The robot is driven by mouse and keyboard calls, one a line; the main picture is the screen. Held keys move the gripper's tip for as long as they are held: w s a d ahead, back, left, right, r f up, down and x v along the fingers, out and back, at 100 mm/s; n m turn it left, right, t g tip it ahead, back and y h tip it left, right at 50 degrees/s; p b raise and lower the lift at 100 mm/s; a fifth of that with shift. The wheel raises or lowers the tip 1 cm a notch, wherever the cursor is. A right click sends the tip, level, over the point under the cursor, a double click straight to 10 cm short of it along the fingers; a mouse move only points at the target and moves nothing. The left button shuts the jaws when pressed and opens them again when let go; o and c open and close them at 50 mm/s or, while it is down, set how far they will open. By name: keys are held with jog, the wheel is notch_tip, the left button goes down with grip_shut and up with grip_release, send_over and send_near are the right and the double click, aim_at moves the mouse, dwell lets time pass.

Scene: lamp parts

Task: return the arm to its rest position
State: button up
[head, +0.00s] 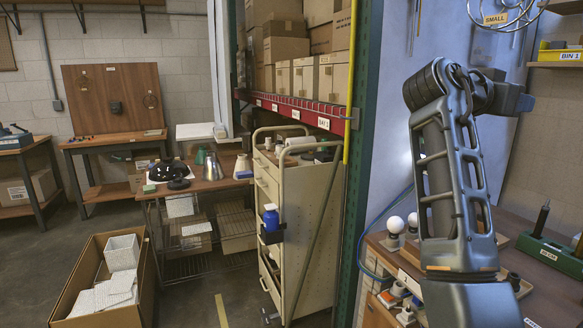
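My arm rises along the right side of the head view, and its upper joint bends over to the right. No gripper fingers show, so my gripper is not in view, and whether it holds anything cannot be seen. Two white bulbs (395,224) stand on the wooden bench (545,303) at the right, just left of my arm. Part of that bench is hidden behind my arm. A metal cone-shaped shade (213,168) and black round parts (178,182) sit on a small table (226,183) farther back.
A cream cart (312,225) stands in the middle with a blue bottle (271,218) on its side. A cardboard box (138,316) of white packs is at lower left. A green tool holder (550,253) stands right of my arm. A shelf of boxes (285,48) is behind.

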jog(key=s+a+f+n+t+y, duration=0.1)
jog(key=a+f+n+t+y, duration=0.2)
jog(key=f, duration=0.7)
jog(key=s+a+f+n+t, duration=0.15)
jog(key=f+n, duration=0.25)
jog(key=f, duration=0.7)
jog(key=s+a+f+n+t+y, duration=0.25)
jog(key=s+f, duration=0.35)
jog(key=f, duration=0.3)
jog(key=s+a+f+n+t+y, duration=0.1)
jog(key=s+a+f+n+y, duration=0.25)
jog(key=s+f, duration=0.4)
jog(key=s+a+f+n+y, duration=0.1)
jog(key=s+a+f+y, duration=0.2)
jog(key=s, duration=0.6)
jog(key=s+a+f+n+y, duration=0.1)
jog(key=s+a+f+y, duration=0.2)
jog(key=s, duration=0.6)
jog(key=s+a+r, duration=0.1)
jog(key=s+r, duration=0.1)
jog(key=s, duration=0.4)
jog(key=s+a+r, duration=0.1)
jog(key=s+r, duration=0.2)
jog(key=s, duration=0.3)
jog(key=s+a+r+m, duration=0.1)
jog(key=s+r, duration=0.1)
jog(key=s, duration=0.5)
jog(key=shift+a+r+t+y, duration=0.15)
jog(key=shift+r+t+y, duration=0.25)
